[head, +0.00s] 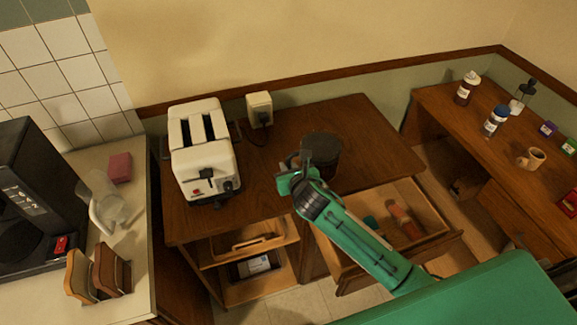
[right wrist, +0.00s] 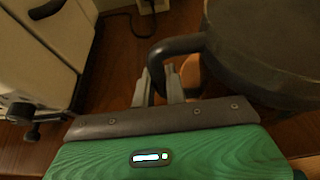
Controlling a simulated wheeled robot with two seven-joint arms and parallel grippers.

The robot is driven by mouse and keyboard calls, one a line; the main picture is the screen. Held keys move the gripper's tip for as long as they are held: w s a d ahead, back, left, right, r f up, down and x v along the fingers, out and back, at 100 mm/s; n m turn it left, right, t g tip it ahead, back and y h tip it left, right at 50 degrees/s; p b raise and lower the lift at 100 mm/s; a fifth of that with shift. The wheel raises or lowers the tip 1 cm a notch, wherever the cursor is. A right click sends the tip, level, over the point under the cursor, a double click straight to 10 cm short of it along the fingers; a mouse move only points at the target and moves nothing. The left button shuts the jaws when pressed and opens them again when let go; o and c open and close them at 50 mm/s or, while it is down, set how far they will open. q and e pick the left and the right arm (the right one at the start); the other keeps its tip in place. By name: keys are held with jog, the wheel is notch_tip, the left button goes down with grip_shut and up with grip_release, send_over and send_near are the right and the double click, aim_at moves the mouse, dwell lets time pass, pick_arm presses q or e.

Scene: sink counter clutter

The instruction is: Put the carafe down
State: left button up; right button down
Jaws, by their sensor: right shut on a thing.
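The carafe (head: 321,158) is dark and round, over the wooden cabinet top just right of the toaster. In the right wrist view its broad dark lid (right wrist: 270,45) fills the upper right, with a curved dark handle (right wrist: 180,46) on its left. My right gripper (head: 291,167) is shut on that handle; its two grey fingers (right wrist: 160,82) sit either side of it in the wrist view. The carafe looks about upright. Whether its base touches the wood is hidden. My left gripper is not in view.
A white toaster (head: 203,155) stands close left of the carafe, with a wall outlet (head: 259,108) behind. Bare wood (head: 375,140) lies to the right. An open drawer (head: 435,222) holding items juts out below.

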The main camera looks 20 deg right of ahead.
jog(key=shift+f, duration=0.1)
jog(key=c, duration=1.4)
grip_release()
jog(key=shift+c, duration=0.2)
jog(key=b+v, duration=0.1)
jog(key=v, duration=1.1)
jog(key=shift+b, duration=0.4)
jog(key=shift+s+d, duration=0.1)
